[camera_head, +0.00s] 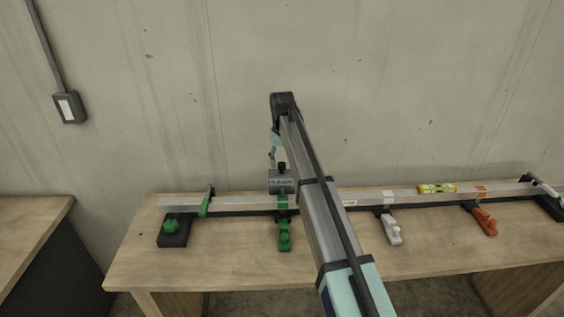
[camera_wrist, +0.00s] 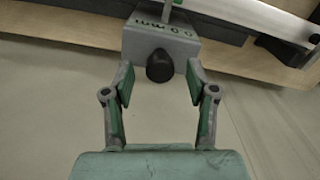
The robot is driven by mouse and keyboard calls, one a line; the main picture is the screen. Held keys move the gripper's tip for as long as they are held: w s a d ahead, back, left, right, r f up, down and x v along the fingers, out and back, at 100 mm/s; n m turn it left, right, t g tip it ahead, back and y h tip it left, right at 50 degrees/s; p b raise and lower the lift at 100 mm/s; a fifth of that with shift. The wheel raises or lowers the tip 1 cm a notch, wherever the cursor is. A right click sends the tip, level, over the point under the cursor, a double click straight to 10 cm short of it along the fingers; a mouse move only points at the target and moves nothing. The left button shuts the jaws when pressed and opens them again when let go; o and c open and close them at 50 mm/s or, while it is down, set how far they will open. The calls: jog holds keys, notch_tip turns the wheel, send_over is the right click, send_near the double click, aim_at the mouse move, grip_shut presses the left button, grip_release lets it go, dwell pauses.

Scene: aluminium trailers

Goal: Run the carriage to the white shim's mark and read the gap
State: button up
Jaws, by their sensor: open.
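The grey carriage (camera_head: 283,184) sits on the long aluminium rail (camera_head: 240,203), directly behind a green piece (camera_head: 284,236). In the wrist view the carriage (camera_wrist: 150,43) shows a black knob (camera_wrist: 160,66) facing my gripper. My gripper (camera_wrist: 159,82) is open, with one finger on each side of the knob; I see no grip on it. The white shim piece (camera_head: 391,229) lies in front of the rail, right of the carriage. A pale mark (camera_head: 389,197) is on the rail behind it.
An orange piece (camera_head: 484,221) is further right, and a yellow level (camera_head: 436,188) rests along the rail. A black block with a green knob (camera_head: 173,231) is at the rail's left end. My arm crosses the rail between carriage and white piece. The bench front (camera_head: 430,252) is clear.

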jog(key=shift+f, duration=1.1)
grip_shut()
jog(key=shift+d, duration=0.1)
